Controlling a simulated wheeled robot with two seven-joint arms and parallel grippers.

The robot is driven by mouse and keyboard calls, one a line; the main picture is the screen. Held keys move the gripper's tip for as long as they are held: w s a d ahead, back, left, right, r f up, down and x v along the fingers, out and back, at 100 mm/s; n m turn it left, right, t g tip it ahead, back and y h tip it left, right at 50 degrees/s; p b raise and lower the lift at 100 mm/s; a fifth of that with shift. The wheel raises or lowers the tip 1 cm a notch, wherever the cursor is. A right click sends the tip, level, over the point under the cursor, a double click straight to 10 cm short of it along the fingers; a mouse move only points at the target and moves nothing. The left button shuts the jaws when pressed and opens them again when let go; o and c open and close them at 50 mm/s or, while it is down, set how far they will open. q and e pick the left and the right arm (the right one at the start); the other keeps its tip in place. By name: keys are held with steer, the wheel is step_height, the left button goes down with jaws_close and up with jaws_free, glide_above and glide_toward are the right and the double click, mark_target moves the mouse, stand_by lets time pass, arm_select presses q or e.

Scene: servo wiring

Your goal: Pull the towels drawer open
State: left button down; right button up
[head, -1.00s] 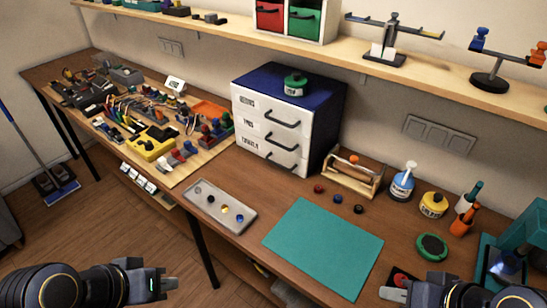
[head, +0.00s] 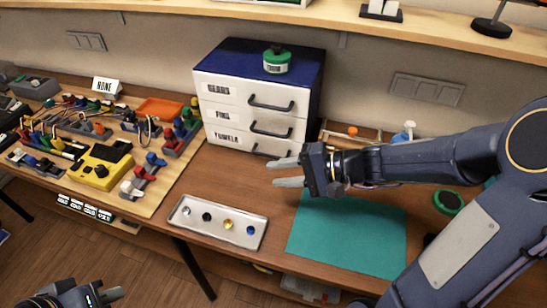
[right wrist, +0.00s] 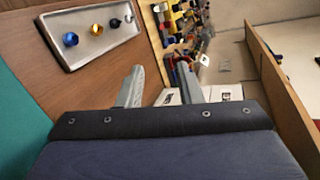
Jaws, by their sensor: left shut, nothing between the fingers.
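The white drawer unit (head: 308,95) with a blue top stands at the back of the bench. Its three drawers carry the labels gears, pins and towels from top to bottom. The towels drawer (head: 227,138) is the lowest and looks closed. Its dark handle (head: 262,151) is partly hidden by my right gripper. My right gripper (head: 275,173) is open and empty, in front of and below that handle; I see no contact. Its spread fingers also show in the right wrist view (right wrist: 158,72). My left gripper (head: 112,295) is shut and empty at the lower left, away from the bench.
A grey tray (head: 182,222) with small coloured parts lies in front of the drawers. A teal mat (head: 345,240) lies to its right, under my right arm. A green round tin (head: 276,65) stands on the drawer unit. A wiring board (head: 150,200) fills the left.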

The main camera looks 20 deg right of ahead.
steer(key=w+d+f+m+t, duration=0.3)
steer(key=w+d+f+m, duration=0.15)
steer(key=w+f, duration=0.2)
steer(key=m+t+h, duration=0.3)
steer(key=m, duration=0.1)
glide_toward(274, 157)
steer(key=x, duration=0.2)
steer(key=shift+w+a+f, duration=0.15)
steer(key=shift+w+a, duration=0.1)
steer(key=p+x, duration=0.2)
steer(key=x, duration=0.4)
steer(key=shift+w+a, duration=0.25)
steer(key=shift+w, duration=0.1)
steer(key=shift+w+a+f, duration=0.15)
steer(key=shift+w+a, duration=0.05)
steer(key=shift+w, duration=0.05)
jaws_close()
